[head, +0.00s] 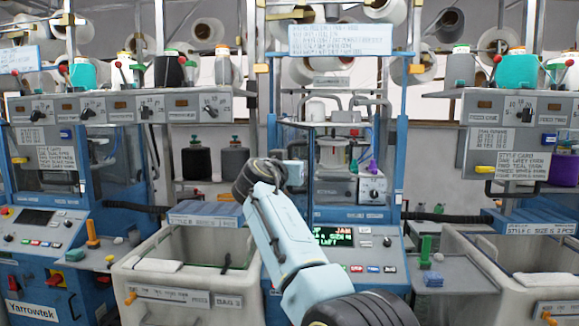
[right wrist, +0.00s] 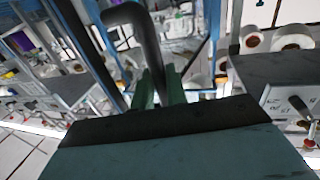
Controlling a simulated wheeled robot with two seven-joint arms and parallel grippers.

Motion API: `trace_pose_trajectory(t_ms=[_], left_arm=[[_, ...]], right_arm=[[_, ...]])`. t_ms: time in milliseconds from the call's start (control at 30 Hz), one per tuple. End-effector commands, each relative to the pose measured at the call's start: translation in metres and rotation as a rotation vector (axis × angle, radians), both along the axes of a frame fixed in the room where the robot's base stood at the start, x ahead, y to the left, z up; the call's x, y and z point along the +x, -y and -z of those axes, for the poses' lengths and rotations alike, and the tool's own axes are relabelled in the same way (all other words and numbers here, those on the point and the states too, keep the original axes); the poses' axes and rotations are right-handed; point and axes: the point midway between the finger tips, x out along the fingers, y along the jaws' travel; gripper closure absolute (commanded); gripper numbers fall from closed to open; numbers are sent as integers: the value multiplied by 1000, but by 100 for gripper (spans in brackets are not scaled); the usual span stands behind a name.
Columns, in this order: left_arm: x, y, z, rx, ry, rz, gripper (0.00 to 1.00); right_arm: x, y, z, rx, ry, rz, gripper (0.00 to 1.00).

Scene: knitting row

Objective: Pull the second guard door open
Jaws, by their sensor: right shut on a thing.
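The second guard door is a clear panel in a blue frame (head: 271,105) on the middle machine. Through it I see the machine's works and a grey box with a dial. My right arm crosses the head view in front of it, with its wrist at the door's lower left. There the handle and fingertips are hidden. In the right wrist view my right gripper (right wrist: 160,92) has its green fingers shut on a dark bent door handle (right wrist: 150,45). I cannot tell how far the door stands open. My left gripper is not in view.
Below the door is a control panel with a green-lit screen (head: 333,237) showing "JAM". Grey bins (head: 150,285) and (head: 520,262) stand at left and right. A second blue machine (head: 40,190) stands at the left. Yarn cones (head: 515,70) sit on the upper shelves.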

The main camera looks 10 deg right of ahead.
Motion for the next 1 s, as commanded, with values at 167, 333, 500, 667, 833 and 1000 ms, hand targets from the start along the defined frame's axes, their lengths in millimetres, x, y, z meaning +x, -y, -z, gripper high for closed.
trace_pose_trajectory(t_ms=[167,333,500,667,833,1000], left_arm=[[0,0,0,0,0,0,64],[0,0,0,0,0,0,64],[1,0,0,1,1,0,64],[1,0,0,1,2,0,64],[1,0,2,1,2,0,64],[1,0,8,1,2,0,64]], right_arm=[[0,1,-6,-6,11,-2,100],[0,1,-6,-6,11,-1,79],[0,1,-4,-4,7,-1,67],[0,1,-3,-2,4,-1,67],[-3,0,-1,-1,5,2,67],[-15,-5,0,-1,7,6,67]])
